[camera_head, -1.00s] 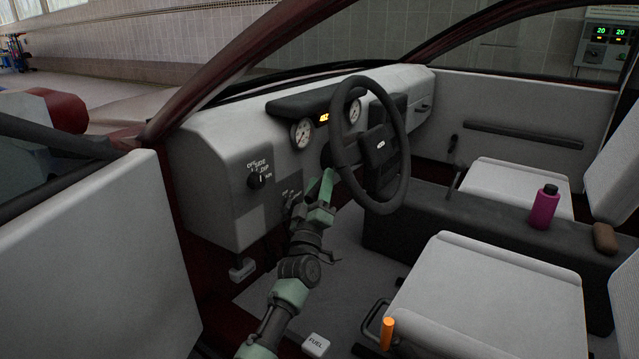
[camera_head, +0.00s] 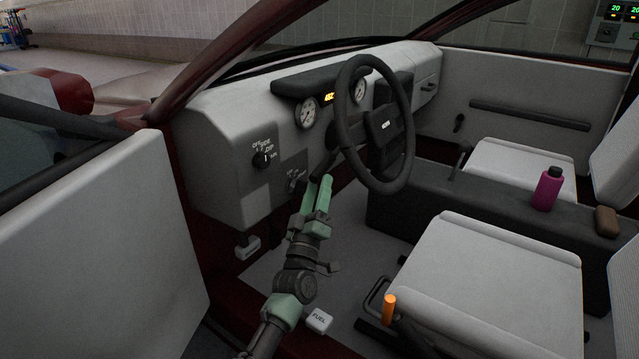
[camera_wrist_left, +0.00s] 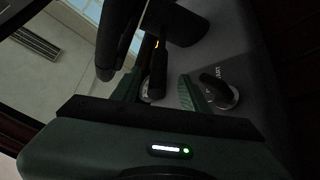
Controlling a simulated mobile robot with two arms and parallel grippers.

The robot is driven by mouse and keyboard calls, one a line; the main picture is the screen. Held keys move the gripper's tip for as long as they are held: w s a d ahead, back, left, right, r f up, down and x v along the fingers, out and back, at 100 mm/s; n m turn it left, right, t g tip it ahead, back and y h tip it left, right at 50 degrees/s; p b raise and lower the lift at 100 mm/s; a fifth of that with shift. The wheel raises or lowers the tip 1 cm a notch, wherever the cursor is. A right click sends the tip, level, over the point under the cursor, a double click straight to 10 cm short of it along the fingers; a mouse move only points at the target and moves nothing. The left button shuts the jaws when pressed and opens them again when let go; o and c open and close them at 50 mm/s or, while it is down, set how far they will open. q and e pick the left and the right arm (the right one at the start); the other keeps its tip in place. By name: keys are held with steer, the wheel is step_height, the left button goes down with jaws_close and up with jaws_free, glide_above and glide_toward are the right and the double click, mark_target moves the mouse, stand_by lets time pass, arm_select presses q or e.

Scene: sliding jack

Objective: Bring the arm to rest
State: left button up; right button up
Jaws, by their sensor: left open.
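My left gripper (camera_head: 319,187) is in front of the dashboard, below and left of the steering wheel (camera_head: 374,125). Its green jaws are apart in the left wrist view (camera_wrist_left: 160,92). A dark stalk (camera_wrist_left: 157,72) shows between the jaws in that view; whether they touch it I cannot tell. A black switch marked START (camera_wrist_left: 216,91) is beside the right jaw, outside the grip. In the head view the start switch (camera_head: 293,180) sits on the panel left of the gripper. My right gripper is not in view.
The driver's seat (camera_head: 490,285), with an orange-tipped lever (camera_head: 389,306), stands right of my arm. A FUEL lever (camera_head: 319,320) is close beside the arm. The open door (camera_head: 95,250) bounds the left.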

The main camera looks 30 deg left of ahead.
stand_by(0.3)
